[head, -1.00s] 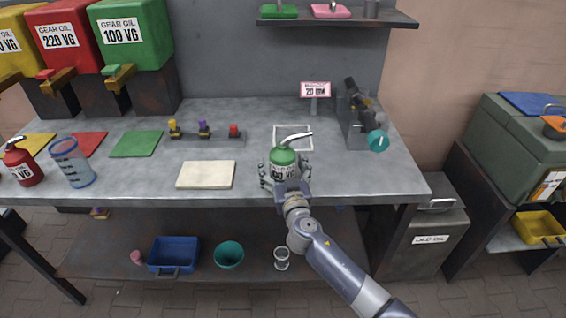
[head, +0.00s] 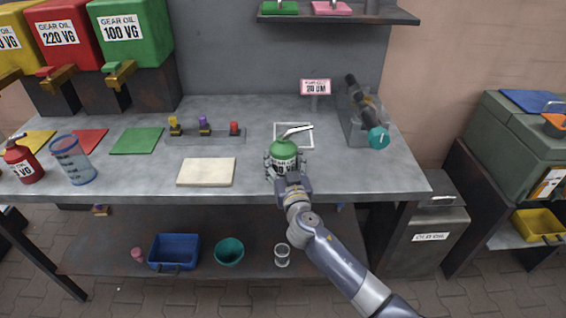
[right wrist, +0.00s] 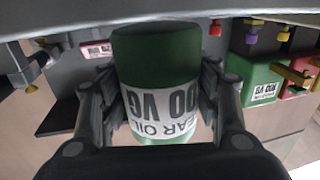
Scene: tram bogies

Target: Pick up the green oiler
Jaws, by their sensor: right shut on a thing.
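The green oiler (head: 283,150) has a white "100 VG" gear oil label and a grey spout pointing up to the right. It is above the front part of the workbench. My right gripper (head: 285,172) is shut around its body from the front. In the right wrist view the oiler (right wrist: 155,60) fills the middle, between the two fingers of the gripper (right wrist: 160,105), with its label upside down. Whether its base touches the bench is hidden. My left gripper is not in view.
A cream pad (head: 206,172) lies left of the oiler, with a white square outline (head: 306,147) behind it. A red oiler (head: 24,165) and a clear jug (head: 75,165) stand at the left. A grey holder with a teal-ended tool (head: 378,137) is at the back right.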

